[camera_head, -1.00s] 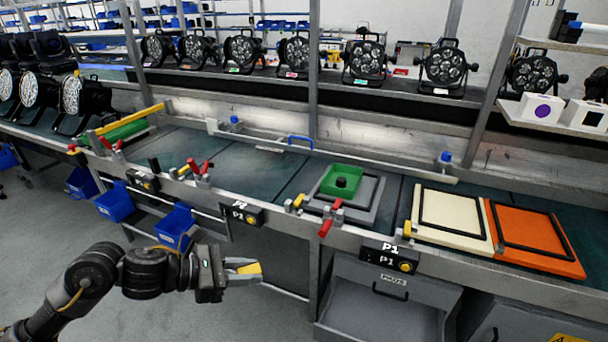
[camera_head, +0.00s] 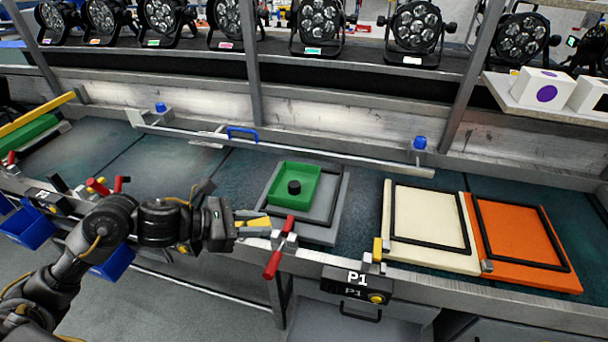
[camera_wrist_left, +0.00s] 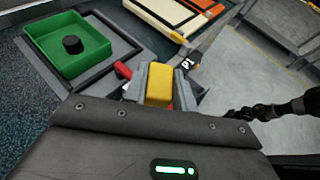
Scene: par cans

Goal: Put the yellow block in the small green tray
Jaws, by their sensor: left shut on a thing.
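My left gripper (camera_head: 256,222) is shut on the yellow block (camera_head: 258,222). In the left wrist view the yellow block (camera_wrist_left: 159,84) sits between the two grey fingers (camera_wrist_left: 160,86). The small green tray (camera_head: 310,187) lies on a grey board on the bench, up and to the right of the gripper in the head view. It holds a black round knob or puck (camera_head: 294,187). In the left wrist view the green tray (camera_wrist_left: 99,60) is at the upper left, apart from the block.
A red-handled clamp (camera_head: 274,262) stands at the bench's front edge, close to the gripper. The grey board (camera_head: 323,228) lies under the tray. Cream (camera_head: 415,249) and orange (camera_head: 535,275) panels lie to the right. A metal rail (camera_head: 330,157) with a blue handle runs behind the tray.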

